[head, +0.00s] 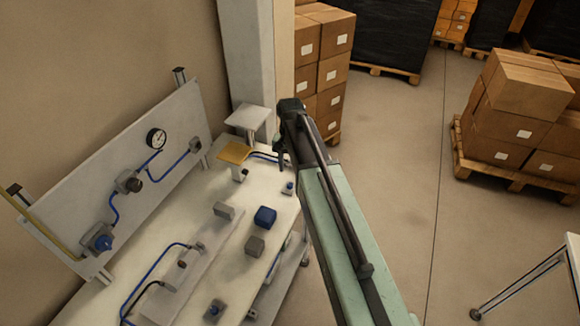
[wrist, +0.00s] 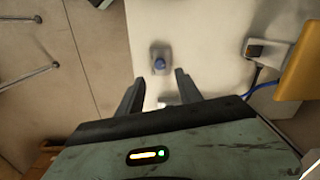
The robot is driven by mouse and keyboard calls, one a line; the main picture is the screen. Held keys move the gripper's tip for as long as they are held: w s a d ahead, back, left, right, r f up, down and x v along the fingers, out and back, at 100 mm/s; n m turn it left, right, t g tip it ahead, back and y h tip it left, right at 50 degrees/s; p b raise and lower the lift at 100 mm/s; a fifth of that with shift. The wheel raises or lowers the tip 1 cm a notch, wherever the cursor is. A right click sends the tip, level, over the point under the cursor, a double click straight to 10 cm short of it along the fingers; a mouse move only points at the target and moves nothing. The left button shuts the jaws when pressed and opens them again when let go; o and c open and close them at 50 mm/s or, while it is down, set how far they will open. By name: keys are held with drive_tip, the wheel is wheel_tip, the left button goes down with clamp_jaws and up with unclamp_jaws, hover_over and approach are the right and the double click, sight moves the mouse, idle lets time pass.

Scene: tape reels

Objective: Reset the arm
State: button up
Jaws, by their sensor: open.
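My arm (head: 335,220) reaches out over the right edge of the white workbench (head: 185,210) in the head view. My gripper (wrist: 158,88) shows in the wrist view with its two dark fingers apart and nothing between them. Beyond the fingertips, a small grey block with a blue knob (wrist: 159,62) sits on the bench. The same small knob unit (head: 288,188) shows in the head view beside my arm. In the head view the fingers (head: 280,152) are small and dark against the arm's end.
A panel with a gauge (head: 156,138) stands at the back. Boxes on a pallet (head: 515,110) are right; the floor between is clear.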

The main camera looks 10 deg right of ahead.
drive_tip(key=shift+f, duration=0.1)
drive_tip(key=shift+f+b, duration=0.25)
drive_tip(key=shift+b, duration=0.05)
drive_tip(key=shift+n, duration=0.4)
drive_tip(key=s+f+b, duration=0.1)
drive_tip(key=s, duration=0.1)
drive_tip(key=s+f+b, duration=0.1)
drive_tip(key=s, duration=0.2)
drive_tip(key=s+f+b, duration=0.1)
drive_tip(key=s, duration=0.1)
drive_tip(key=shift+s+f, duration=0.3)
drive_tip(key=shift+s, duration=0.1)
drive_tip(key=s+n, duration=0.4)
drive_tip(key=s, duration=0.3)
drive_tip(key=shift+f+b, duration=0.15)
drive_tip(key=shift+b, duration=0.3)
